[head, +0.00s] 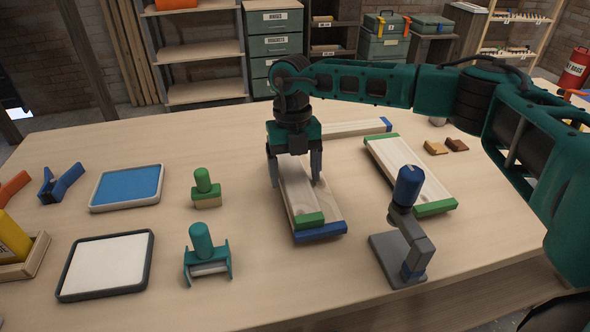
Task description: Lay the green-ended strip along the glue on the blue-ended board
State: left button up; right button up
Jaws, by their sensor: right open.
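The blue-ended board (329,207) lies on the table near the middle, with its near blue end toward me. The green-ended strip (297,190) lies lengthwise on top of it, toward its left side. The strip's near green end sits just behind the board's blue end. My right gripper (294,182) points down over the strip, open, with one finger on each side of it. I cannot tell whether the fingers touch the strip or board. The gripper hides their far ends, and no glue shows. My left gripper is out of view.
A green-ended board (408,172) lies to the right, and a blue-ended strip (350,129) lies behind. A blue-topped stand tool (408,215) stands close at the near right.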

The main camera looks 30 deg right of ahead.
aim_at(293, 171)
jog(key=shift+r, duration=0.1)
notch_tip(293, 171, up, 12)
jog(key=w, duration=0.1)
jog(key=shift+w+d, duration=0.2)
jog(key=shift+w, duration=0.2)
jog(key=shift+s, duration=0.1)
dwell(0.4)
